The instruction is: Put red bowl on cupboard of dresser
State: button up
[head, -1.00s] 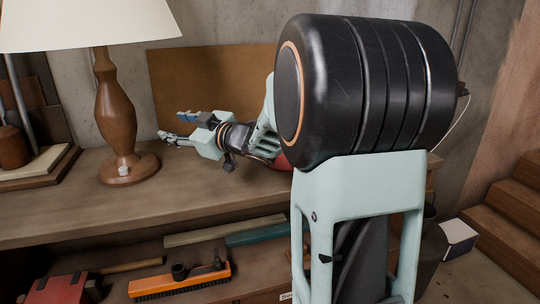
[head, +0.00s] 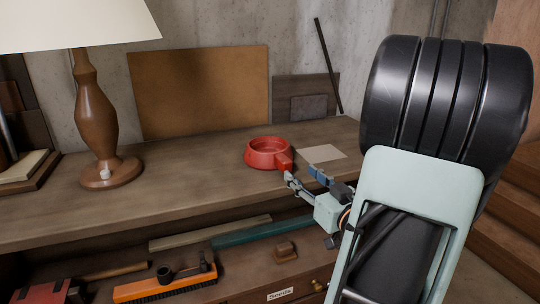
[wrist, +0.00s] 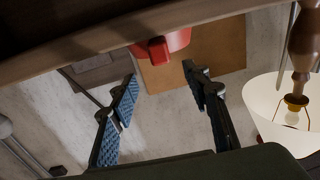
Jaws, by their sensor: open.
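The red bowl (head: 268,153) with a short stub handle sits upright on the dresser's top (head: 200,170), right of the lamp. Its handle points toward my gripper. My gripper (head: 303,176) is open and empty, close in front of the bowl's handle. In the wrist view the bowl (wrist: 165,45) shows partly at the top, beyond and between the open fingers (wrist: 160,82). The dresser's edge hides part of the bowl there. Whether a finger touches the handle cannot be told.
A table lamp (head: 95,125) stands at the left. A brown board (head: 200,92) leans on the back wall. A flat light sheet (head: 320,153) lies right of the bowl. An orange brush (head: 165,284), a wooden block (head: 286,250) and a red box (head: 45,291) lie on the lower shelf.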

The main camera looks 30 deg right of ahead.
aim_at(288, 164)
jog(key=w, duration=0.6)
jog(key=w+d, duration=0.1)
jog(key=w, duration=0.2)
jog(key=shift+w+d+f, duration=0.1)
jog(key=shift+w+f, duration=0.05)
jog(key=shift+w, duration=0.1)
jog(key=shift+c, duration=0.2)
grip_shut()
